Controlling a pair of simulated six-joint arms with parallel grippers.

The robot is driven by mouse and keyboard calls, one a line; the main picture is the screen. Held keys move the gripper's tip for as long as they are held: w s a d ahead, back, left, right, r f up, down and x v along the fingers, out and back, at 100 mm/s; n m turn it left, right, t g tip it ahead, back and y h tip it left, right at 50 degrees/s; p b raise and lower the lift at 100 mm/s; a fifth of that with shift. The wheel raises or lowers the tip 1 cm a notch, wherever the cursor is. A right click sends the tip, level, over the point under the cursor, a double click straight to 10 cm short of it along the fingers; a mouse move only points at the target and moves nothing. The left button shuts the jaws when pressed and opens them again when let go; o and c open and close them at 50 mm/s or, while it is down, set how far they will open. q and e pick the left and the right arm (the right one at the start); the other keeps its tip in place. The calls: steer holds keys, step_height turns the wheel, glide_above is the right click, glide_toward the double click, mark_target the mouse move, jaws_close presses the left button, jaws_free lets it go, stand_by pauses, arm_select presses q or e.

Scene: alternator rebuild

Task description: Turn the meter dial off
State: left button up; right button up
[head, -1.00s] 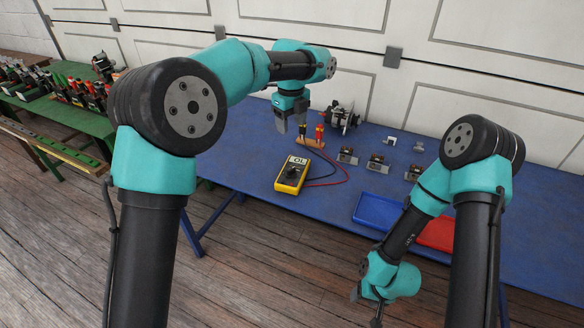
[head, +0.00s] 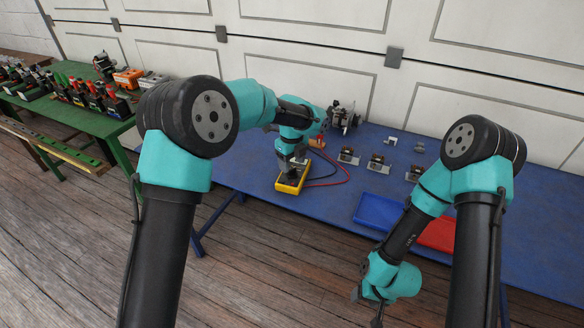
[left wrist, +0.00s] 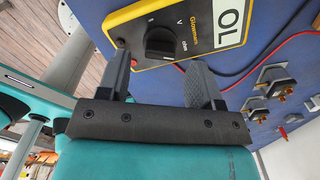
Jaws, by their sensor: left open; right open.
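The yellow meter (head: 291,187) lies on the blue table near its front edge; in the left wrist view its yellow-and-black face (left wrist: 188,52) shows close up. Its display (left wrist: 229,20) reads "OL". The black dial (left wrist: 160,42) shows just beyond my left fingertips, roughly centred between them. My left gripper (head: 291,171) is open over the meter, fingers pointing down at it; the fingers also show in the left wrist view (left wrist: 160,62). I cannot tell whether they touch the dial. My right gripper (head: 367,308) is open and empty, low in front of the table.
Black and red leads (head: 336,180) run from the meter. Several small metal parts (head: 377,163) and an alternator assembly (head: 343,117) sit behind and right. A blue tray (head: 377,211) and a red tray (head: 438,234) are at the front right. A green bench (head: 118,127) stands left.

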mark_target(292, 171)
arm_select(q)
steer(key=shift+f, duration=1.3)
steer(key=shift+c, duration=0.2)
steer(key=c, duration=0.9)
